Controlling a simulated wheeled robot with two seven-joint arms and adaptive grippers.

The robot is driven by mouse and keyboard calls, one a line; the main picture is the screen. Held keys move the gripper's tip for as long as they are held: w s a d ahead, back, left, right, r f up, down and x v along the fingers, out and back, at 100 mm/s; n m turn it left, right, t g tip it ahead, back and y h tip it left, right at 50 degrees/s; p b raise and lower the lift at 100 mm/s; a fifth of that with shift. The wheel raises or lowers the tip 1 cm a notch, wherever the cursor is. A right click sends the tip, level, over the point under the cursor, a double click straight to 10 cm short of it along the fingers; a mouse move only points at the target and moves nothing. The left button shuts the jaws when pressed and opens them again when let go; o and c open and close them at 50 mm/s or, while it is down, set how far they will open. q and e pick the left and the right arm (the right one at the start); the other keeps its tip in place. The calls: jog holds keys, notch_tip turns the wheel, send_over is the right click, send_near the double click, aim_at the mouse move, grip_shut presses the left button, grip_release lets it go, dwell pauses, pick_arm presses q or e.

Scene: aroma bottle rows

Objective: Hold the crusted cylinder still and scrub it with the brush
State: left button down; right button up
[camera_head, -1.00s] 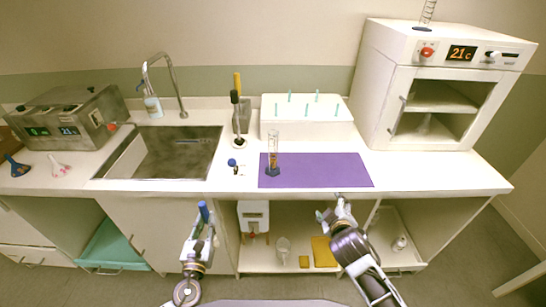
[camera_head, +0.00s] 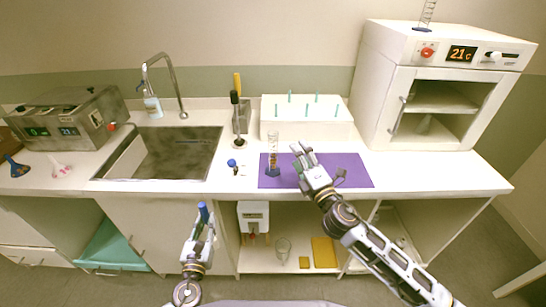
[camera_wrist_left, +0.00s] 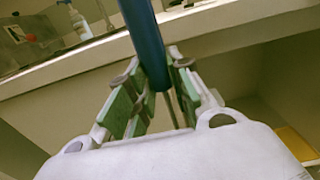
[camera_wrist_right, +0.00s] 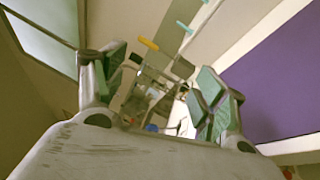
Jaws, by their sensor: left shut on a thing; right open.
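The crusted cylinder (camera_head: 273,148) is a clear graduated cylinder with brown-orange crust and a blue base. It stands upright on the left part of the purple mat (camera_head: 345,172). My right gripper (camera_head: 303,152) is open, just right of the cylinder and apart from it. In the right wrist view, clear glass (camera_wrist_right: 152,92) shows between the spread fingers. My left gripper (camera_head: 204,222) is shut on the blue handle (camera_wrist_left: 146,45) of what looks like the brush, low in front of the counter. Its bristles cannot be made out.
Left of the mat are a small blue-topped item (camera_head: 232,163) and a holder with black and yellow handles (camera_head: 237,110). A white peg rack (camera_head: 305,122) stands behind the mat. A sink (camera_head: 165,155) is left and a white oven (camera_head: 440,95) right. The mat's right part is clear.

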jog(key=a+f+n+g+y, duration=0.2)
jog(key=a+n+g+y, duration=0.35)
jog(key=n, duration=0.85)
jog(key=d+f+n+g, duration=0.1)
jog(key=f+n, duration=0.1)
jog(key=w+d+f+n+g, duration=0.1)
jog(key=d+n+g, duration=0.1)
jog(key=n, duration=0.1)
jog(key=w+d+f+n+g, duration=0.1)
jog(key=d+f+n, duration=0.1)
jog(key=shift+w+d+f+n, duration=0.1)
jog(key=shift+w+f+n, duration=0.1)
jog(key=shift+f+n, duration=0.1)
jog(key=shift+w+d+f+n+g, duration=0.1)
jog(key=shift+d+f+n+g, duration=0.2)
jog(key=shift+d+g, duration=0.05)
jog(key=shift+a, duration=0.1)
